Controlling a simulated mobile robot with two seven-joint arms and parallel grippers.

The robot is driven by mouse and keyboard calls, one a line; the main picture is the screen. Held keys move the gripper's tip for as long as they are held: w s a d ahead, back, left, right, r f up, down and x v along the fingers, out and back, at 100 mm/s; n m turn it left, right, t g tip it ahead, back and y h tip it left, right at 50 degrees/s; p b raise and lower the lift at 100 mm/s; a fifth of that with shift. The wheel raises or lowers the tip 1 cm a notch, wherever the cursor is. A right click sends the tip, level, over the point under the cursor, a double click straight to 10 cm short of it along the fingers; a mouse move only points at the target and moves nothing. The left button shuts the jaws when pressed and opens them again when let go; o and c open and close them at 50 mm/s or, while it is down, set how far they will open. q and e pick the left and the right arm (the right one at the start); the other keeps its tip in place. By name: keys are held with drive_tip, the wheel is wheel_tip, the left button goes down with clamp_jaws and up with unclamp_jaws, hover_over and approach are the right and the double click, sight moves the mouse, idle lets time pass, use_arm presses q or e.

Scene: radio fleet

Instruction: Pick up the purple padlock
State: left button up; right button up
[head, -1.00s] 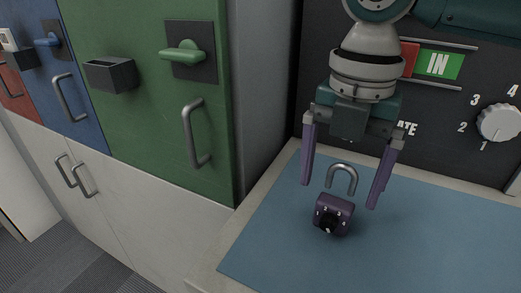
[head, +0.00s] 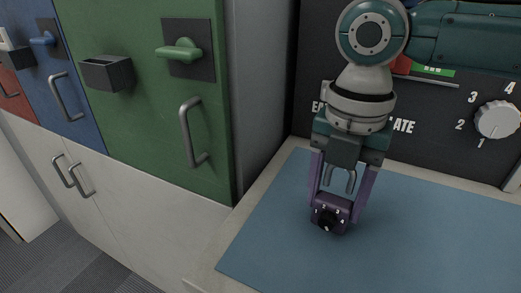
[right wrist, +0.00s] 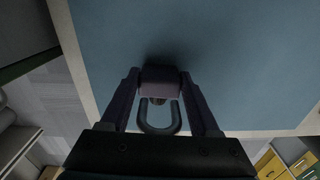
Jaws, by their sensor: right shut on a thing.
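The purple padlock (head: 331,215) has a grey shackle and a black numbered dial on its front. It is at the blue mat (head: 420,230); I cannot tell whether it still touches the mat. My right gripper (head: 337,208) points down with its purple fingers shut on the sides of the padlock body. The shackle stands up between the fingers. In the right wrist view the padlock (right wrist: 160,80) sits between the two fingertips of the gripper (right wrist: 160,88), with the shackle towards the camera. My left gripper is in neither view.
A dark panel with a white dial (head: 497,120) stands behind the mat. A green door (head: 150,110) with a lever, a handle and a small black bin (head: 107,73) is at the left, above white cupboards (head: 130,205). The mat is clear to the right.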

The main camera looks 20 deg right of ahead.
clamp_jaws()
idle(0.3)
